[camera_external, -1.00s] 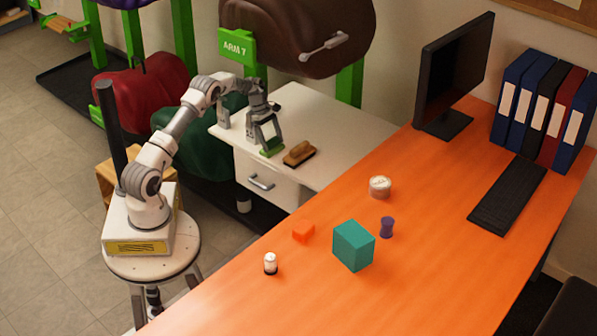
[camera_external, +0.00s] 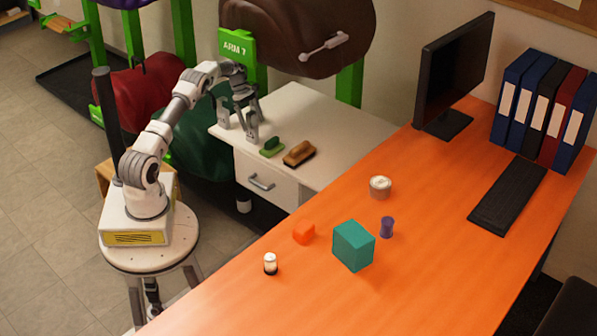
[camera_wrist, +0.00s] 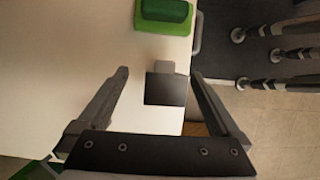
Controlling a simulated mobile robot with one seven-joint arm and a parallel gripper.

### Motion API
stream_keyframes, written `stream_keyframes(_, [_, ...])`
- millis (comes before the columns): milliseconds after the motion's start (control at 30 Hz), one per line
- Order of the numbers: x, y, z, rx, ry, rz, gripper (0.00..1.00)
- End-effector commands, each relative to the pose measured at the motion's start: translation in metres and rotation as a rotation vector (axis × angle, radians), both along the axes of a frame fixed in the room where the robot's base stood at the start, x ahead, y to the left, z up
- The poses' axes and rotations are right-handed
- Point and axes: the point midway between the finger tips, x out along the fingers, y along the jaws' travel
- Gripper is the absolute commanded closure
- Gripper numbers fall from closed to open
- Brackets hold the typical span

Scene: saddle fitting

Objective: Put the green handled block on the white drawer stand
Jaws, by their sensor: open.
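The green handled block (camera_external: 272,147) rests on the white top of the drawer stand (camera_external: 318,113), near its front edge and beside a brown handled block. In the wrist view the green block (camera_wrist: 164,15) lies at the top, at the edge of the white top (camera_wrist: 60,70). My gripper (camera_external: 247,133) is open and empty, above the left part of the stand and apart from the green block. Its two fingers (camera_wrist: 160,78) show spread in the wrist view, with a dark square object (camera_wrist: 165,89) between them in the picture.
The brown handled block (camera_external: 299,153) sits right of the green one. The orange desk (camera_external: 440,265) in front holds a teal cube (camera_external: 353,246), a small orange block (camera_external: 304,233), a purple piece (camera_external: 387,227) and small jars. The stand's back right is clear.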

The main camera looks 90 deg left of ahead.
Motion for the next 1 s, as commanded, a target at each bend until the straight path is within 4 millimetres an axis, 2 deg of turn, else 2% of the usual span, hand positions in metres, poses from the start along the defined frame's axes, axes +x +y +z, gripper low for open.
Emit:
stream_keyframes(67, [-0.010, 0.010, 0.001, 0.000, 0.000, 0.001, 0.00])
stream_keyframes(300, [-0.021, 0.022, 0.000, -0.001, -0.001, 0.000, 0.00])
stream_keyframes(1000, [-0.024, 0.024, 0.000, 0.002, 0.000, -0.001, 0.00])
